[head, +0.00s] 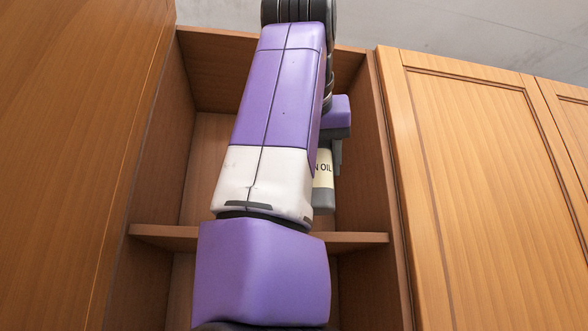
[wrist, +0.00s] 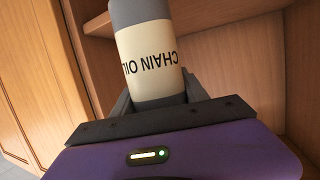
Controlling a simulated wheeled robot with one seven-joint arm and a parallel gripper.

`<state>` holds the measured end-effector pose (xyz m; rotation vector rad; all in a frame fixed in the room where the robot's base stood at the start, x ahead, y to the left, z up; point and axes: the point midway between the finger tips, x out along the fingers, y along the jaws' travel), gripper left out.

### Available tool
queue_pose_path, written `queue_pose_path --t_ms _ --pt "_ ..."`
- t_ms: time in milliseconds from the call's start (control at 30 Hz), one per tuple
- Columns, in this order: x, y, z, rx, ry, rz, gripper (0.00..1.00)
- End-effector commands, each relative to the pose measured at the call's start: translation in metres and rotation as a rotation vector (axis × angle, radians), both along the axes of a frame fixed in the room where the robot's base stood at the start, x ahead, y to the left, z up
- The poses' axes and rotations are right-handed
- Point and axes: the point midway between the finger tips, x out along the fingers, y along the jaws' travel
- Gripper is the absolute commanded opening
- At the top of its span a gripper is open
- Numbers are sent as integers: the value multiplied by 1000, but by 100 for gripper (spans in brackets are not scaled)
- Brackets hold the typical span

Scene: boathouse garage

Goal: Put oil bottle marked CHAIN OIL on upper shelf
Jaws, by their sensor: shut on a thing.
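The bottle's base is above the line of the shelf board (head: 358,238), in the upper compartment's opening. I cannot tell whether it touches the board. My arm hides part of the bottle.
The open wooden cabinet has side walls close by, with the right wall (head: 368,150) near my gripper. A lower compartment (head: 365,285) lies under the board. A closed panelled door (head: 480,170) stands to the right, and a wooden panel (head: 70,130) to the left.

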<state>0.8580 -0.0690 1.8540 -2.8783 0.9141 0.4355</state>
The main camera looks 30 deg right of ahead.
Motion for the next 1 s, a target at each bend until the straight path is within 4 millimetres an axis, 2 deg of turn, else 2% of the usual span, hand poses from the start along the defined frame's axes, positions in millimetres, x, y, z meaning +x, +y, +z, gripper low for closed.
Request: queue_pose_path --t_ms 700,1000 --pt "61 -20 -1 -1 -1 -1 0" --pt "80 -26 0 -2 -2 -1 0"
